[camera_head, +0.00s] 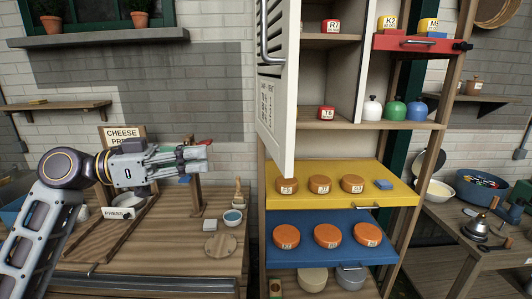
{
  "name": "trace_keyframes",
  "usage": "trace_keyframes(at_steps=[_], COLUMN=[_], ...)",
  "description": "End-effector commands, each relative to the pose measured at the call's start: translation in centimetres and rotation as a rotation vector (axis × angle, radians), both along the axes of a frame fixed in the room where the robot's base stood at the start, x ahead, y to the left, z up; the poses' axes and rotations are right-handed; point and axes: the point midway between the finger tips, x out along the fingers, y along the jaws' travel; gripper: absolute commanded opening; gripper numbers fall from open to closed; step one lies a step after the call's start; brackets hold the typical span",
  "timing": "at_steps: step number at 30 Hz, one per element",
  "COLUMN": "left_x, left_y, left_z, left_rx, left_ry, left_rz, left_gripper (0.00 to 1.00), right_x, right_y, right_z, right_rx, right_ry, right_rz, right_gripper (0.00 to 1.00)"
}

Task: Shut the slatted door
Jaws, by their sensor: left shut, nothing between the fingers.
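The white slatted door (283,95) stands open on the left side of the wooden shelf unit, swung out toward me and seen nearly edge-on. A metal bar handle (265,35) is near its upper left edge. Behind it, the upper compartments show a few red labelled blocks. My left gripper (207,158) is shut and empty, held above the left table, to the left of the door's lower part and apart from it. My right gripper is not in view.
A yellow drawer (405,199) and a blue drawer (390,255), both bearing orange cheese wheels, stick out below the door. A red drawer (425,45) is at upper right. The cheese press (196,185) stands behind my left gripper.

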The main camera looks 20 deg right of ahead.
Motion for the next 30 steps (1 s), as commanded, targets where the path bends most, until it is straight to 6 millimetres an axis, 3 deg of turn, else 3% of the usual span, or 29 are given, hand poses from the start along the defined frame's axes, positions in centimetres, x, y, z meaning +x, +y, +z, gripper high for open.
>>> trace_keyframes(at_steps=[5, 19, 30], left_x=[-1.0, -1.0, -1.4], left_y=[0.0, -0.4, -3.9], left_z=[1.1, 1.1, 1.3], left_rx=[-0.006, -0.007, -0.007], left_ry=[-0.021, -0.019, -0.019], left_rz=[-0.029, -0.029, -0.03], left_gripper=[0.0, 0.0, 0.0], right_x=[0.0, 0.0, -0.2], right_y=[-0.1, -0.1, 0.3], right_z=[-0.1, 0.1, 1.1], right_rx=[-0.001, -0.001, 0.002], right_ry=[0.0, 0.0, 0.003], right_rz=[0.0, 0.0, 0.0], right_gripper=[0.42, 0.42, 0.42])
